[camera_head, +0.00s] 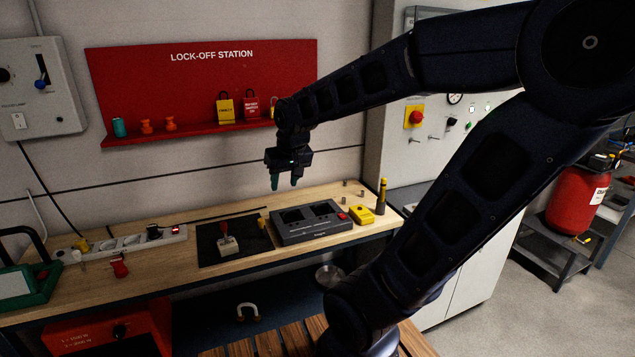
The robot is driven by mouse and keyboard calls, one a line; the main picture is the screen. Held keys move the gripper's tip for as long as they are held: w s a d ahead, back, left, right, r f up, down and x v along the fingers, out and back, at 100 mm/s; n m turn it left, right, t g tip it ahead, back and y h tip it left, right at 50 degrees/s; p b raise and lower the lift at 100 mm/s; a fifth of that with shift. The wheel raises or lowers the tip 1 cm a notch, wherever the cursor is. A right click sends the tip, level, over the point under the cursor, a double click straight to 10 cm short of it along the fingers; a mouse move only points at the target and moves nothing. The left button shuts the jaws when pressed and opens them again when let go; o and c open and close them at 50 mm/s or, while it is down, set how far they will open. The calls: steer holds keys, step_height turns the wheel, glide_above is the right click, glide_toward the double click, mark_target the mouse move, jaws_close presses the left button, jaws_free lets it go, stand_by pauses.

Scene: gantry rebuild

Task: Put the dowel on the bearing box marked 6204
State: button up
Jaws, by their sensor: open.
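My gripper (284,184) hangs fingers down above the back of the wooden bench, behind the dark grey console. It is open, and I see nothing between its fingers. I cannot pick out the dowel for certain. Several small short pegs (346,183) stand at the bench's right end, right of my gripper and apart from it, but they are too small to identify. I see no box with a readable 6204 mark. My arm covers part of the view on the right.
The bench (205,281) carries a dark grey console (311,236), a yellow box (361,215), an upright dark post with a yellow top (382,195), a black mat (210,254) and a power strip (108,247). A red lock-off shelf (200,75) hangs behind, left of my gripper.

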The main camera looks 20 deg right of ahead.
steer(key=s+d+r+m, duration=0.1)
steer(key=s+d+r, duration=0.1)
steer(key=s+d, duration=0.4)
steer(key=shift+s+r+h, duration=0.25)
steer(key=shift+s+h, duration=0.05)
steer(key=shift+s, duration=1.2)
